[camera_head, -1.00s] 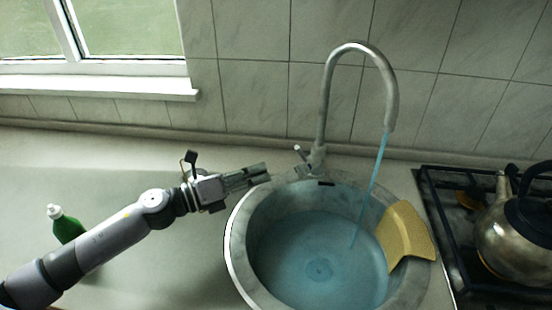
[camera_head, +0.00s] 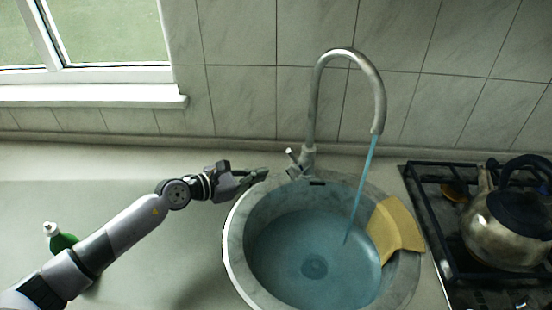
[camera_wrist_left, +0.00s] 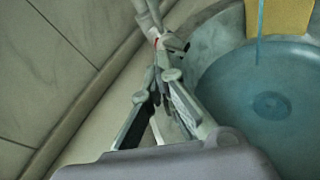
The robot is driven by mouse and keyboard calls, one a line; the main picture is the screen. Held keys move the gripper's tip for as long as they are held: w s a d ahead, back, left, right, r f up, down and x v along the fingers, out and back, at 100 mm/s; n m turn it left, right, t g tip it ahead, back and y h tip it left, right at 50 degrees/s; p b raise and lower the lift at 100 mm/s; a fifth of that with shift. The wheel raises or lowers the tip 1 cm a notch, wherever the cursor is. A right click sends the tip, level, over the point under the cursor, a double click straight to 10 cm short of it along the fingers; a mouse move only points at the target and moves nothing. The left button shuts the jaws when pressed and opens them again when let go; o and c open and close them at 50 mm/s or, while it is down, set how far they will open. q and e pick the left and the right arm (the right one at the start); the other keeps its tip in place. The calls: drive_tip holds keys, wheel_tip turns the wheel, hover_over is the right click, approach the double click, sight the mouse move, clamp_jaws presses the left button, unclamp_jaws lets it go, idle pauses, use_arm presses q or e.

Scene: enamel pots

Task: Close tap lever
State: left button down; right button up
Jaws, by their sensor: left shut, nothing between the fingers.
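The grey tap (camera_head: 312,120) stands at the back rim of the sink, with a blue stream of water (camera_head: 362,185) running from its spout. Its small lever (camera_head: 292,157) sticks up to the left of the tap's base; in the left wrist view the tap base and lever (camera_wrist_left: 172,42) are just beyond the fingertips. My left gripper (camera_head: 262,173) is shut and empty, pointing right, a little left of the lever; in the left wrist view its fingertips (camera_wrist_left: 160,72) are close together. I cannot tell whether they touch the lever. My right gripper is not in view.
The round sink (camera_head: 232,245) lies in front of the tap, with a yellow cloth (camera_head: 394,228) over its right rim. A stove (camera_head: 430,215) with a metal kettle (camera_head: 505,230) is at the right. A green bottle (camera_head: 62,241) stands behind my left arm. Tiled wall borders the back.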

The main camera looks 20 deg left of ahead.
sight(293, 158)
use_arm(q)
drive_tip(key=w+d+p, duration=0.1)
drive_tip(key=w+d, duration=0.1)
drive_tip(key=w+d+r+p, duration=0.1)
drive_tip(key=w+d, duration=0.1)
drive_tip(key=shift+r, duration=0.15)
